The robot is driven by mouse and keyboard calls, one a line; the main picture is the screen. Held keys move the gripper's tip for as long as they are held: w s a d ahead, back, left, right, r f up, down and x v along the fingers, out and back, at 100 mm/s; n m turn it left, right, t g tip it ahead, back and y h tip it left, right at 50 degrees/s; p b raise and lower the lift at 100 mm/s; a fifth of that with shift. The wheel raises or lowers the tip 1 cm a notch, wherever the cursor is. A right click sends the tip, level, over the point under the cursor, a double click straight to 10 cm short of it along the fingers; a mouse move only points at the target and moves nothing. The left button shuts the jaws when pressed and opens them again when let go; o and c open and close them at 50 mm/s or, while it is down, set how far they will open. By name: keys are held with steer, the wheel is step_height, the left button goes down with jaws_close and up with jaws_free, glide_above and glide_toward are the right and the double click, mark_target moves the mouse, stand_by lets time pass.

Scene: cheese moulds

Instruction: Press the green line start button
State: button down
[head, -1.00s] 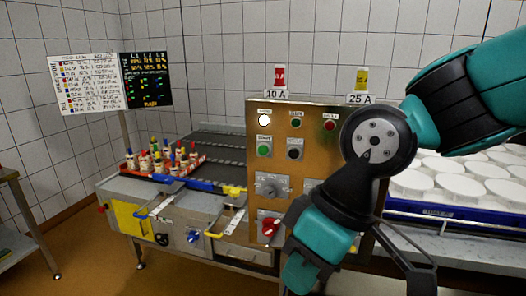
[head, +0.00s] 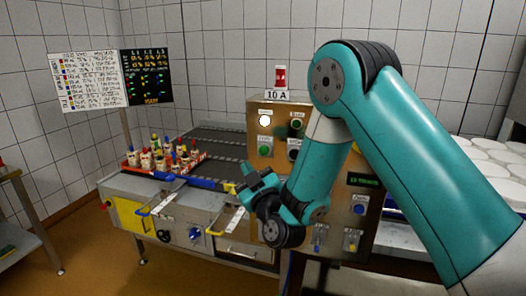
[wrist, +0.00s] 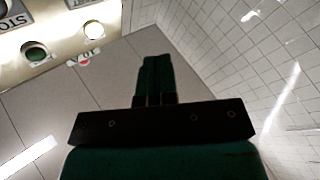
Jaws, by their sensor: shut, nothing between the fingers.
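The green start button (head: 264,151) is on the upper left of the brass control panel (head: 258,108), below a lit white lamp (head: 265,121). My gripper (head: 248,171) is in front of the panel, lower left of the button in the head view, its fingers pointing up and to the left. I cannot tell its distance from the panel. The shut, empty fingers (wrist: 154,65) also show in the wrist view. There the panel is upside down at upper left, with the white lamp (wrist: 93,30) and a dark green lamp (wrist: 36,51). The start button is outside that view.
A dark stop button (head: 294,146) sits right of the start button. My arm covers much of the panel's right side.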

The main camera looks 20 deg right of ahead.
mark_target(264, 150)
steer(key=shift+d, duration=0.1)
stand_by(0.3)
steer(key=shift+w+d+b, duration=0.85)
steer(key=shift+w, duration=0.35)
steer(key=shift+w+d+b, duration=0.85)
steer(key=shift+w, duration=0.3)
steer(key=shift+w+d+b, duration=0.85)
steer(key=shift+w, duration=0.35)
steer(key=shift+w+d+b, duration=0.2)
steer(key=shift+w+b, duration=0.05)
steer(key=shift+b, duration=0.1)
steer(key=shift+a, duration=0.1)
